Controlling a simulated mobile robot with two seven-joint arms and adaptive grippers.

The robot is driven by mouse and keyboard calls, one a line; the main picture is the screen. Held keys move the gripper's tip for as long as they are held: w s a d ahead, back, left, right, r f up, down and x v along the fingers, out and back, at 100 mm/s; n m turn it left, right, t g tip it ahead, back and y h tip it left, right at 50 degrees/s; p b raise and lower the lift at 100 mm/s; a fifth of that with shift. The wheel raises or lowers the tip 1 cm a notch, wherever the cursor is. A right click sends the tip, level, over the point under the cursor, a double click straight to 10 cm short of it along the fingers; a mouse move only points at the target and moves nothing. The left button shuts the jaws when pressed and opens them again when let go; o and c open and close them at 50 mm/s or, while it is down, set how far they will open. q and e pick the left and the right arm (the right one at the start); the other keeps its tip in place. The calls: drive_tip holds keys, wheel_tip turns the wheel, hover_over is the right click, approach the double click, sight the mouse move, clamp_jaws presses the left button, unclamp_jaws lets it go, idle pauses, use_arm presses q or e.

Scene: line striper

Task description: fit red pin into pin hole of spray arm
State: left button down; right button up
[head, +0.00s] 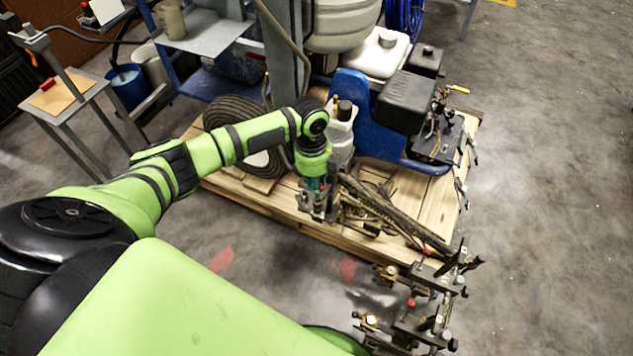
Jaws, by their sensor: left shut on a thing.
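My left gripper (318,212) points down over the front edge of the wooden pallet, beside a dark bar and hoses. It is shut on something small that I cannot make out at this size. The spray arm (420,320), a dark metal assembly with clamps and knobs, is at the lower right, apart from the gripper. Small red parts (411,303) show on it; I cannot tell whether one is the red pin. Its pin hole is too small to see. My right gripper is not in view.
The pallet (240,192) carries the striper machine with a blue body (350,95), a white jug (341,130), a coiled hose and a dark bar (395,212). A small stand (70,97) with a red item is at the left. The floor at right is clear.

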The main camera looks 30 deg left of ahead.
use_arm(q)
drive_tip(key=shift+f+b, duration=1.5)
drive_tip(key=shift+f, duration=1.1)
idle(0.8)
drive_tip(key=c, duration=1)
unclamp_jaws()
drive_tip(key=o, duration=0.3)
drive_tip(key=shift+w+a+r+p, duration=0.1)
drive_tip(key=shift+a+r+p, duration=0.1)
drive_tip(key=shift+r+p, duration=1.55)
drive_tip(key=shift+w+a+r+p, duration=0.1)
drive_tip(key=shift+a+r+p, duration=0.1)
drive_tip(key=shift+r+p, duration=1.5)
drive_tip(key=shift+r, duration=0.1)
